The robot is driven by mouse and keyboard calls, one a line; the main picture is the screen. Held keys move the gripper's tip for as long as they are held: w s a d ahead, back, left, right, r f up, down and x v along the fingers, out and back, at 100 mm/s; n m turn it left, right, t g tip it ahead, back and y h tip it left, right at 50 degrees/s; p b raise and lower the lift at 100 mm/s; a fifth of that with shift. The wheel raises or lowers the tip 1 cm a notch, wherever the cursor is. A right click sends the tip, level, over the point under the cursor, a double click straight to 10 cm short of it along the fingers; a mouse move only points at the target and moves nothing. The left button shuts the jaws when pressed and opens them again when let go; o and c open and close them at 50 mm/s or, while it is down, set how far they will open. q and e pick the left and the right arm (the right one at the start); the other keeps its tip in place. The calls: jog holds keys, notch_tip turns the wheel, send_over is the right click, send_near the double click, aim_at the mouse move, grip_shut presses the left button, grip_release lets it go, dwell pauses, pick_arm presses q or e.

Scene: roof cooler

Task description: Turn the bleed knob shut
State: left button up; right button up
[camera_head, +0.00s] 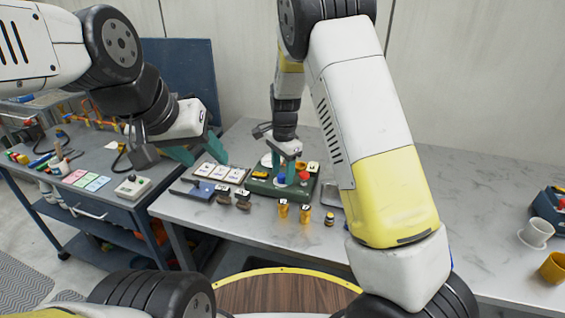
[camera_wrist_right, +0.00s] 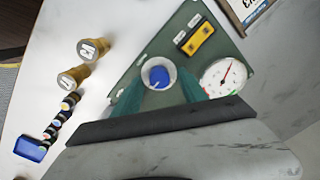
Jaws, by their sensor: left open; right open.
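A green panel (camera_head: 262,188) lies on the grey table, and it also shows in the right wrist view (camera_wrist_right: 150,48). On it is a blue knob (camera_wrist_right: 158,76) in a white collar, which looks like the bleed knob; it also shows small in the head view (camera_head: 281,179). My right gripper (camera_head: 288,166) points down over the panel. In the right wrist view its green fingers (camera_wrist_right: 160,88) stand open on either side of the knob; I cannot tell whether they touch it. My left gripper (camera_head: 198,150) is open and empty, left of the panel.
A round gauge (camera_wrist_right: 223,77) and a yellow block (camera_wrist_right: 195,40) sit beside the knob on the panel. A red knob (camera_head: 304,177) is close by. Brass cylinders (camera_head: 283,209) stand in front. A white cup (camera_head: 536,233) stands far right; the table between is mostly clear.

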jog(key=shift+f, duration=0.2)
grip_shut()
